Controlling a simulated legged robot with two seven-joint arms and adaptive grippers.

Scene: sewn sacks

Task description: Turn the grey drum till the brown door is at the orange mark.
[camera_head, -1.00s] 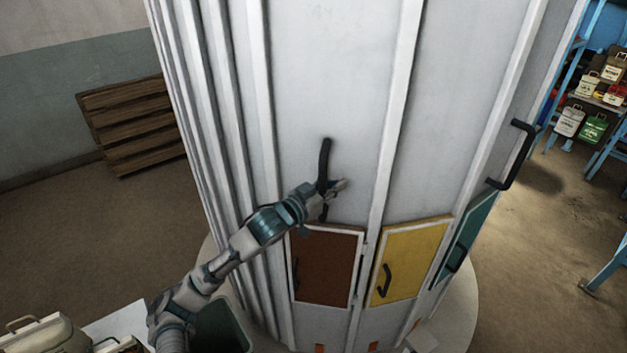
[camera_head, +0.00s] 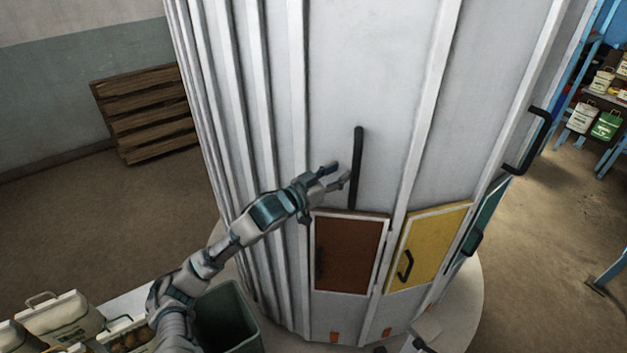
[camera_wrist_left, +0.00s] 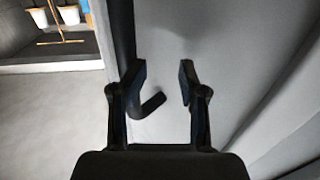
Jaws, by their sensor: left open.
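The tall grey drum (camera_head: 375,80) fills the middle of the head view. The brown door (camera_head: 348,255) is low on its front, left of a yellow door (camera_head: 428,247), and looks shut. One small orange mark (camera_head: 334,337) lies below the brown door, and another (camera_head: 386,332) lies further right. A black upright handle (camera_head: 357,165) is on the drum above the brown door. My left gripper (camera_head: 338,174) is open and empty just left of this handle. In the left wrist view, its open fingers (camera_wrist_left: 160,85) have a dark bar (camera_wrist_left: 150,105) beyond them.
A second black handle (camera_head: 528,142) and a teal door (camera_head: 486,215) are on the drum's right side. A green bin (camera_head: 228,318) and canisters (camera_head: 60,320) stand at lower left. A wooden pallet (camera_head: 145,115) leans on the back wall. Floor is clear on the left.

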